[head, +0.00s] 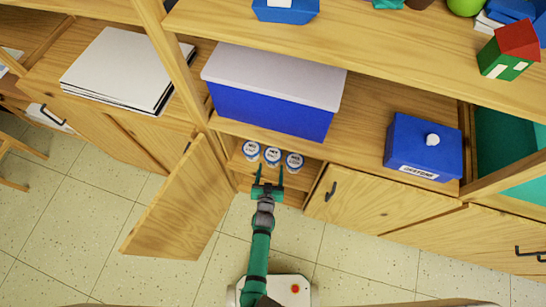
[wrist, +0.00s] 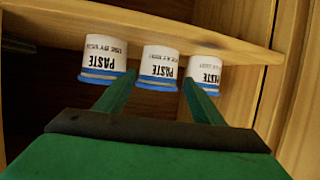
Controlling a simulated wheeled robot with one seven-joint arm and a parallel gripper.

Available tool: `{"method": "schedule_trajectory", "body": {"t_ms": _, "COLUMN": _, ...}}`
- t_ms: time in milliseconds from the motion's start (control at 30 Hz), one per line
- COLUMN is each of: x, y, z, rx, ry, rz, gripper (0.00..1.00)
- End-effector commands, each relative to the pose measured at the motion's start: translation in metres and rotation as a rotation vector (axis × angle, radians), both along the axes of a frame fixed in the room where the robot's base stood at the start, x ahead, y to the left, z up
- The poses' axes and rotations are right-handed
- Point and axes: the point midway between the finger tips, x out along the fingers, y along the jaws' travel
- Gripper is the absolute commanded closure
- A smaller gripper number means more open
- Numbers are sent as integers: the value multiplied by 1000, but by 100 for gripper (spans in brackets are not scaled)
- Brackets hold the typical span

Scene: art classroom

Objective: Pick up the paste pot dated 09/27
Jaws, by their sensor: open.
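Three white paste pots with blue lids stand in a row on a shelf inside the open cupboard: the left pot (head: 251,150), the middle pot (head: 272,155) and the right pot (head: 294,161) in the head view. The wrist view is upside down and shows three pots (wrist: 103,58) (wrist: 158,66) (wrist: 204,72) with "PASTE" and a use-by line; I cannot read the dates. My gripper (head: 268,180) is open and empty, in front of the middle pot. In the wrist view its fingers (wrist: 157,92) point towards the gaps on either side of that pot.
An open cupboard door (head: 180,205) stands left of my arm, and a closed door (head: 380,198) is on the right. A blue box with a pale lid (head: 270,105) sits on the shelf above the pots. A blue crayons box (head: 425,145) is further right.

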Motion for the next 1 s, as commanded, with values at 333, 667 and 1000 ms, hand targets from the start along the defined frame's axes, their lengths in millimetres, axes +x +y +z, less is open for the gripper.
{"method": "schedule_trajectory", "body": {"t_ms": 333, "x": 20, "y": -5, "z": -10, "rx": -1, "ry": 0, "rz": -2, "gripper": 38}}
{"method": "schedule_trajectory", "body": {"t_ms": 667, "x": 47, "y": -8, "z": -25, "rx": 0, "ry": 0, "rz": -2, "gripper": 38}}
{"method": "schedule_trajectory", "body": {"t_ms": 1000, "x": 56, "y": -10, "z": -29, "rx": -1, "ry": 0, "rz": -2, "gripper": 38}}
